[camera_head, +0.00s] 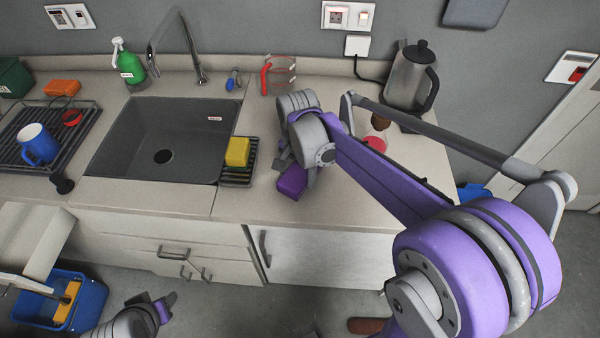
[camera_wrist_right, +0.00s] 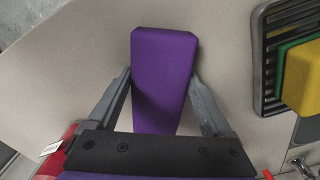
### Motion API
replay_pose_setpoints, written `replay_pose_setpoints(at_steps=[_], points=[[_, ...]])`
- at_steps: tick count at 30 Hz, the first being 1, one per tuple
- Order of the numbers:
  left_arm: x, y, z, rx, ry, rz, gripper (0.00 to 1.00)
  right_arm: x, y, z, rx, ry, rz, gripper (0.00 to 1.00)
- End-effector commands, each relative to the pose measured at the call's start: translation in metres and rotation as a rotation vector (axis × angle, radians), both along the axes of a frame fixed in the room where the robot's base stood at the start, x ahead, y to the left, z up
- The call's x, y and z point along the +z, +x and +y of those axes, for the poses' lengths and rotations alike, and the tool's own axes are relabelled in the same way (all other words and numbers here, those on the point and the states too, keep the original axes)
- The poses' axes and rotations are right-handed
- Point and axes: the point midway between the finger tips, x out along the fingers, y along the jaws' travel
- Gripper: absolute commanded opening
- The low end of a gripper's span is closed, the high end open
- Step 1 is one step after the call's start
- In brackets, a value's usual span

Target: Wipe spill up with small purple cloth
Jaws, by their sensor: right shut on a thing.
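The small purple cloth (camera_head: 292,182) is a thick block near the counter's front edge, just right of the drainer with the yellow sponge. My right gripper (camera_head: 297,163) is shut on it. In the right wrist view the cloth (camera_wrist_right: 162,75) sits between the two fingers, with its far end over the bare counter. I cannot tell whether it touches the counter. A pink-red patch or object (camera_head: 374,146), partly hidden behind my right arm, lies on the counter; I cannot tell if it is the spill. My left gripper (camera_head: 166,302) is low in front of the cabinets, its jaws unclear.
The sink (camera_head: 160,140) is left of the yellow sponge (camera_head: 237,151). A clear jug (camera_head: 280,75) with a red handle and a kettle (camera_head: 411,78) stand at the back. A labelled red object (camera_wrist_right: 62,150) is beside the gripper. Bare counter surrounds the cloth.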

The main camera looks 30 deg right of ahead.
Motion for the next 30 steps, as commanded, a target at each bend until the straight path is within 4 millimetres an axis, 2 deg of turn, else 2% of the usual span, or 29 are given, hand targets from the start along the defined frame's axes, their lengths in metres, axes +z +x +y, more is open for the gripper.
replay_pose_setpoints(at_steps=[15,30], points=[[-0.0001,0.0000,0.0000,0.000,0.000,0.000,0.50,0.0000,0.0044,0.0075,0.002,0.000,0.000,0.40],[-0.0004,-0.0001,0.0000,0.000,0.000,0.000,0.50,-0.0001,0.0007,0.0011,-0.001,0.000,0.000,0.40]])
